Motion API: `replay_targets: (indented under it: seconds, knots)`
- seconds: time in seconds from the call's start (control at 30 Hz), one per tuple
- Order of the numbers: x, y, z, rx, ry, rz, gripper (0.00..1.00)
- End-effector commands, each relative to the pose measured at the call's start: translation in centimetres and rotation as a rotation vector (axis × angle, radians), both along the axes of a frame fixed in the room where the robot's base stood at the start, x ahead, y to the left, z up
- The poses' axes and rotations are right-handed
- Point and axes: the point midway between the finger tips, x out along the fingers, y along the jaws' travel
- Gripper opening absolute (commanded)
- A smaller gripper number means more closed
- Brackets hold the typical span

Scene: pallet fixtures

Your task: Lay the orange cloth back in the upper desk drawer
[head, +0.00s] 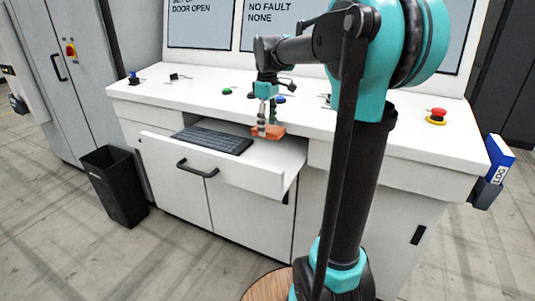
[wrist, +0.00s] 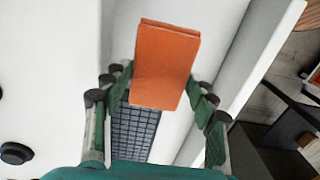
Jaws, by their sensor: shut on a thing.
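The orange cloth (head: 268,132) is a folded rectangular piece. It is held in my gripper (head: 267,129), above the right part of the open upper desk drawer (head: 262,172). In the wrist view the cloth (wrist: 166,65) lies between the two fingers of my gripper (wrist: 165,82), which are shut on it. The drawer is white, pulled out of the desk, and has a dark handle (head: 198,169) on its front. I cannot tell how far the cloth is above the drawer floor.
A dark keyboard (head: 213,140) lies in the drawer left of the cloth; it also shows below the cloth in the wrist view (wrist: 134,130). The white desk top (head: 190,95) carries buttons, including a red one (head: 437,114). A black bin (head: 113,185) stands at left.

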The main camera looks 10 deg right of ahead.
Motion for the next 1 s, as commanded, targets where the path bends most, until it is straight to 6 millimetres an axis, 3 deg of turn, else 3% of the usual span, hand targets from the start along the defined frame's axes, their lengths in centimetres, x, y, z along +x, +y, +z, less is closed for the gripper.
replay_targets:
  seconds: [0.1, 0.3, 0.73, 1.0]
  knots:
    - [0.0, 0.0, -3.0, 0.0, 0.0, 0.0, 0.31]
    - [0.0, 0.0, -6.6, 0.0, 0.0, 0.0, 0.31]
    - [0.1, 0.0, -11.0, 0.0, 0.0, 0.0, 0.31]
    - [0.0, 0.0, -11.5, 0.0, 0.0, 0.0, 0.31]
